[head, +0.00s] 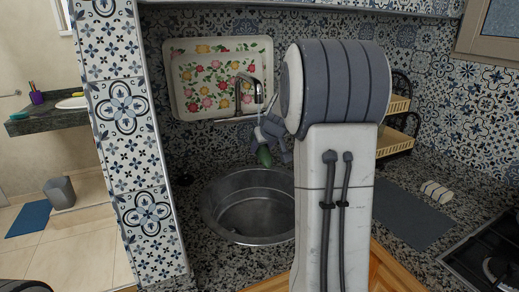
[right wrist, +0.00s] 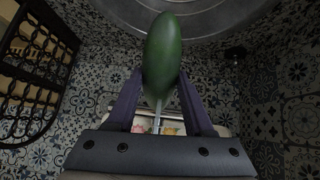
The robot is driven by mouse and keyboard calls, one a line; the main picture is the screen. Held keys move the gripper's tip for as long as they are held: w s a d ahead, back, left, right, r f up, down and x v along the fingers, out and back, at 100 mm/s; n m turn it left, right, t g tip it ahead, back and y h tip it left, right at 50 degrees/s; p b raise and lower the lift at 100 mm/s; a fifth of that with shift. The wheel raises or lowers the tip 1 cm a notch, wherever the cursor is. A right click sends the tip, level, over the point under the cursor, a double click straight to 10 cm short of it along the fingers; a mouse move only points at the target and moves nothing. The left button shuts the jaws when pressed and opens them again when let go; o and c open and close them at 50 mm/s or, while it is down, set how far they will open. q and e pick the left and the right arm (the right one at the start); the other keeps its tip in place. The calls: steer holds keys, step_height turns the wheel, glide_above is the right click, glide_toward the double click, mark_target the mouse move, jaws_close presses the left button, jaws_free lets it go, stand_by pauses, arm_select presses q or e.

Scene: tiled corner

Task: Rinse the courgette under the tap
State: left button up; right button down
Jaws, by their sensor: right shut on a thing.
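The green courgette (head: 264,156) is held over the round metal sink (head: 225,233), above its rim level. My right gripper (head: 270,134) is shut on it; my arm hides part of the sink and gripper. In the right wrist view the courgette (right wrist: 162,50) stands out between the two fingers (right wrist: 160,88). The metal tap (head: 248,82) is at the back wall, its spout just above the gripper. A thin pale strip shows behind the courgette in the wrist view; I cannot tell if it is tap or water. My left gripper is not in view.
A flowered tray (head: 205,75) leans on the tiled wall behind the tap. A dark rack (head: 398,140) stands to the right. A grey mat (head: 412,215), a striped roll (head: 436,191) and a hob (head: 490,255) lie further right. A tiled pillar (head: 135,140) bounds the left.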

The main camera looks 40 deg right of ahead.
mark_target(263, 157)
steer(key=shift+w+a, duration=0.1)
steer(key=shift+a, duration=0.1)
steer(key=shift+s+a+b, duration=0.2)
steer(key=shift+s+b, duration=0.3)
steer(key=shift+s, duration=0.05)
steer(key=shift+s+a+b, duration=0.4)
steer(key=shift+s+b, duration=0.1)
steer(key=shift+s, duration=0.35)
steer(key=shift+s+a+b, duration=0.35)
steer(key=shift+s+b, duration=0.1)
steer(key=shift+s, duration=0.45)
steer(key=shift+a+r, duration=0.1)
